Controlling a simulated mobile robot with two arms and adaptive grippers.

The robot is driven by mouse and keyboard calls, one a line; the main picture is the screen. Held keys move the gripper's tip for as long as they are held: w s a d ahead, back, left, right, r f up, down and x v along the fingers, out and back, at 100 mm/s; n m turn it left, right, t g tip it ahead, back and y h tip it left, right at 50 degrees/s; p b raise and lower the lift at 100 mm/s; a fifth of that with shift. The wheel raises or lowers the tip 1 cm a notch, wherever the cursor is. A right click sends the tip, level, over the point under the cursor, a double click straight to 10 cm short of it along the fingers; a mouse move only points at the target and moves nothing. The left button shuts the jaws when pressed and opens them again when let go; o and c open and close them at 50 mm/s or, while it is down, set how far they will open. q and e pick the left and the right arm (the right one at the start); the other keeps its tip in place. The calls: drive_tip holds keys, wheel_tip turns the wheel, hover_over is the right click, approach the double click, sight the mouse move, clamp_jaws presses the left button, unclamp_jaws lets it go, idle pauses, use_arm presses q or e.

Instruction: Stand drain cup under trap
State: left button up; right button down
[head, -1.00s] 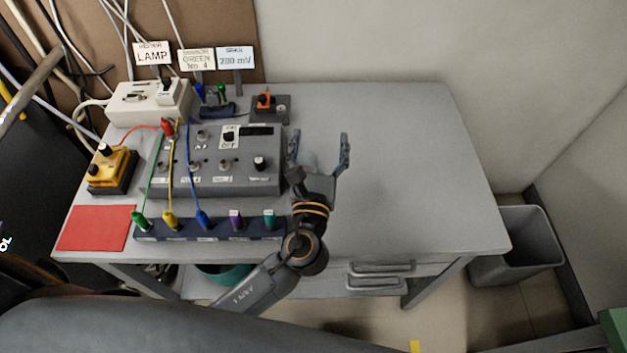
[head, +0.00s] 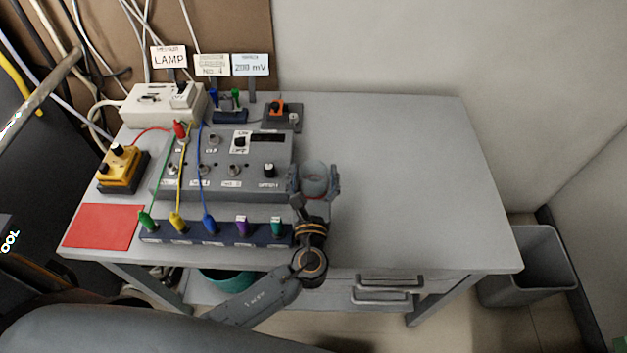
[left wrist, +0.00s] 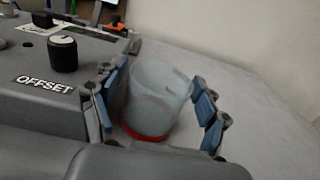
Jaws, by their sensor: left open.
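A translucent pale cup (left wrist: 157,92) with a red ring at its base stands upright between the fingers of my left gripper (left wrist: 158,108) in the left wrist view. The fingers are open on both sides of it; a small gap shows at the right, and contact on the left is unclear. In the head view the cup (head: 315,179) shows between the fingertips of my left gripper (head: 315,186), just right of the grey control box (head: 222,172). I cannot make out a trap in these views. My right gripper is out of view.
The OFFSET knob (left wrist: 63,52) is close to the left finger. A row of coloured plugs on a dark strip (head: 190,236) lies left of my wrist. A red mat (head: 103,227) and yellow device (head: 122,168) are further left. The table's right half (head: 420,170) is clear.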

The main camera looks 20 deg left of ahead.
sight(314, 163)
use_arm(q)
drive_tip(key=x, duration=0.4)
drive_tip(key=shift+w, duration=0.1)
drive_tip(key=c, duration=1.1)
drive_tip(key=shift+c, duration=0.6)
